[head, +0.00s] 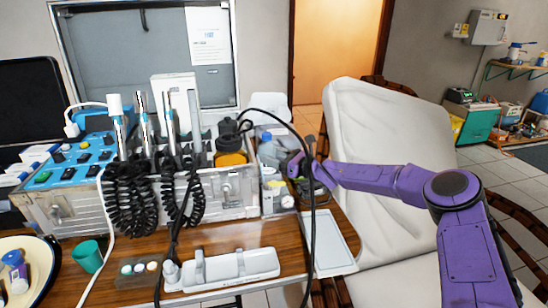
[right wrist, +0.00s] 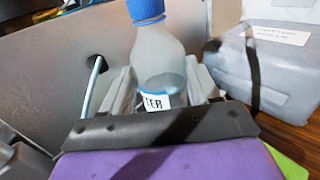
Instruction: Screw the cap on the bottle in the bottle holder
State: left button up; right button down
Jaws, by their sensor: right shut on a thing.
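A translucent bottle (right wrist: 160,66) with a blue cap (right wrist: 146,9) on its top and a white label ending in "TER" stands in the right wrist view. My right gripper (right wrist: 166,100) is shut around the lower body of this bottle. The picture's top edge cuts off part of the cap, so I cannot tell how tightly it sits. In the head view my right gripper (head: 298,166) reaches in from the right to the right end of the metal case. The bottle is small and unclear there. I cannot make out the bottle holder for sure. My left gripper is not in view.
A metal case (head: 235,190) with corded handpieces and an amber-filled jar (head: 231,158) stands on the wooden table. A white tray (head: 222,270) and a teal cup (head: 88,256) lie in front. A black hose hangs near my right gripper. A grey box (right wrist: 265,65) stands right of the bottle.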

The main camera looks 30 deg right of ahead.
jog(key=shift+c, duration=1.3)
grip_release()
jog(key=shift+f, duration=0.1)
jog(key=shift+s+d+p, duration=0.15)
jog(key=shift+p, duration=0.15)
jog(key=v, duration=0.3)
jog(key=p+v, duration=0.1)
jog(key=v, duration=0.6)
jog(key=shift+s+d+r, duration=0.1)
jog(key=shift+d+r, duration=0.05)
jog(key=shift+r, duration=0.2)
jog(key=shift+s+d+f+p, duration=0.25)
jog(key=shift+s+p, duration=0.1)
jog(key=shift+s, duration=0.25)
